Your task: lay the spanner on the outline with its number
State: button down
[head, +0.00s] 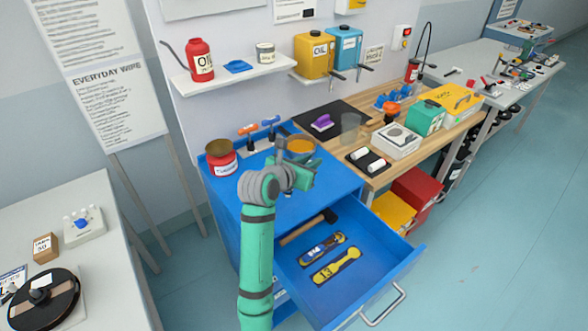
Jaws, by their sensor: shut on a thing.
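In the drawer, a yellow spanner-shaped outline (336,266) bears a number that looks like 13. Nothing lies on it. A second, darker outline (322,248) behind it shows blue and pale patches, too small to make out. The spanner's number is not readable.
A hammer (308,227) lies at the drawer's back. A wooden bench (382,180) stands to the right. The drawer's front right is bare.

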jog(key=w+a+f, duration=0.1)
jog(key=w+f, duration=0.1)
jog(key=w, duration=0.1)
jog(key=w+a+f, duration=0.1)
jog(key=w+f, duration=0.2)
jog(key=w+a+f, duration=0.1)
jog(key=w+f, duration=0.1)
jog(key=w, duration=0.1)
jog(key=shift+a+f, duration=0.1)
jog(key=shift+f, duration=0.05)
jog(key=shift+w+f, duration=0.6)
notch_tip(320, 180, down, 3)
jog(key=shift+w+f, duration=0.1)
jog(key=shift+a, duration=0.15)
jog(key=shift+w+f, duration=0.1)
jog(key=c, duration=1.6)
grip_release()
jog(key=shift+f, duration=0.1)
